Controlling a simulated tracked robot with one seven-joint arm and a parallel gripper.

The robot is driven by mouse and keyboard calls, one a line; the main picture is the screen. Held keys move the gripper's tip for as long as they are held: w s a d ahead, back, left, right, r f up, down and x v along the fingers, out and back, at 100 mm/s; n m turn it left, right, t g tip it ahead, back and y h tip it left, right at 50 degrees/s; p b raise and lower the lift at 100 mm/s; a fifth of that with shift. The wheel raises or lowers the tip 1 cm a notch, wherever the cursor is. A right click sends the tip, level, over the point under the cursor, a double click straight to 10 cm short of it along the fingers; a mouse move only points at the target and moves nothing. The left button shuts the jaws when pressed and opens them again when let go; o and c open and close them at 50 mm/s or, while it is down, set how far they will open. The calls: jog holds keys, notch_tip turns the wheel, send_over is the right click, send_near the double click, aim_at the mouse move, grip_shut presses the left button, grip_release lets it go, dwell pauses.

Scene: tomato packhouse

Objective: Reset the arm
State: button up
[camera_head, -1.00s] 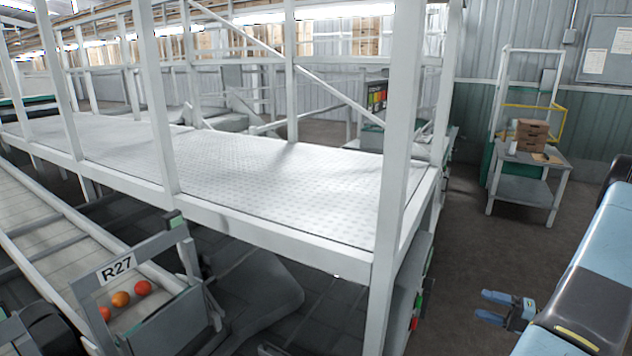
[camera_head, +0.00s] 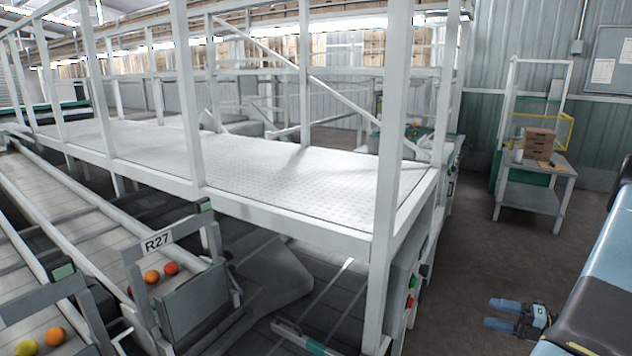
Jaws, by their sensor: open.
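My gripper (camera_head: 502,313) shows at the lower right of the head view. Its two blue fingers point left and stand apart, with nothing between them. It hangs over the dark floor, to the right of the white metal platform frame and apart from it. My blue and black arm (camera_head: 598,290) runs up along the right edge, and its upper part is cut off by the picture.
A white platform frame (camera_head: 300,170) with upright posts fills the middle. A small table (camera_head: 530,195) with brown boxes (camera_head: 538,143) stands at the back right. The floor between is clear.

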jog(key=s+a+r+n+g+h, duration=0.3)
jog(key=a+r+n+g+h, duration=0.5)
jog(key=a+r+n, duration=1.3)
jog(key=s+a+r+n+t+h, duration=0.2)
jog(key=s+a+r+n+h, duration=0.1)
jog(key=s+r+n, duration=0.5)
jog(key=s+a+r+n+t+h, duration=0.2)
jog(key=s+a+r+n+h, duration=0.2)
jog(key=s+r+n, duration=0.3)
jog(key=a+r+n, duration=0.1)
jog(key=n, duration=0.3)
jog(key=shift+s+n+t, duration=0.3)
jog(key=shift+s+n, duration=0.05)
jog(key=shift+n, duration=0.05)
